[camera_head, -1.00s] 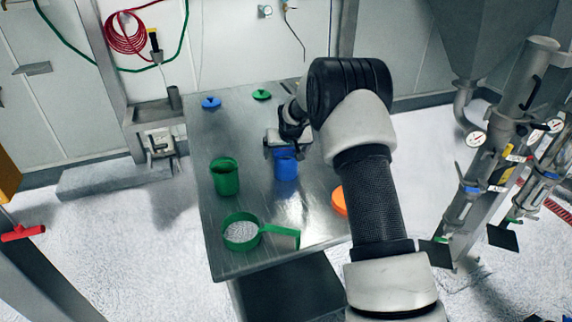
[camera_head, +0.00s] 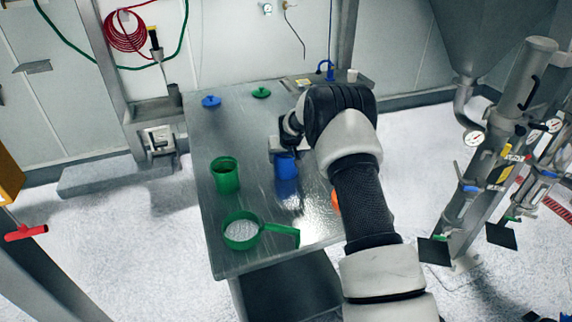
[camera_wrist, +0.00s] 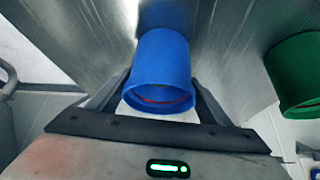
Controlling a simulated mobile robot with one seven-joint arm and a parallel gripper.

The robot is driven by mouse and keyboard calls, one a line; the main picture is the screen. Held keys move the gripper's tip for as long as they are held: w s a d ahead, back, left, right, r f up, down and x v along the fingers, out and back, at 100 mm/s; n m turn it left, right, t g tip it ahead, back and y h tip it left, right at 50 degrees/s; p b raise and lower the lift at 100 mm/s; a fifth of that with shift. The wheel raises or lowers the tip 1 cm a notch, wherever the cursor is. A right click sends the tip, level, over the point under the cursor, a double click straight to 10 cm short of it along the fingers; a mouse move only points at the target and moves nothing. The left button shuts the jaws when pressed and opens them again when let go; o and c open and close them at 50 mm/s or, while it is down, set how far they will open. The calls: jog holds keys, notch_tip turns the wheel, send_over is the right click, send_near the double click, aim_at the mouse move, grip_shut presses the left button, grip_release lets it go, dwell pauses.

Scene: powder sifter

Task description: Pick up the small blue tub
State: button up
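The small blue tub (camera_head: 286,168) stands on the metal table, right of the green tub. In the wrist view the blue tub (camera_wrist: 163,62) lies between the two dark fingers of my gripper (camera_wrist: 163,80), with its open rim towards the camera. One finger is on each side of the tub, close to its wall. Whether the fingers press on it or leave a small gap cannot be told. In the head view my gripper (camera_head: 286,152) is at the tub's upper edge, partly hidden by my arm.
A green tub (camera_head: 225,176) and a green scoop of pale granules (camera_head: 241,231) stand left and in front. A blue lid (camera_head: 211,101) and a green lid (camera_head: 261,93) lie at the table's (camera_head: 225,130) back. An orange object (camera_head: 336,201) is partly hidden by my arm.

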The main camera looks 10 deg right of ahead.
jog(key=shift+c, duration=0.9)
notch_tip(320, 180, up, 10)
jog(key=b, duration=0.1)
jog(key=shift+r, duration=0.1)
notch_tip(320, 180, up, 5)
jog(key=shift+f+p, duration=0.1)
jog(key=shift+p, duration=0.95)
jog(key=shift+a, duration=0.15)
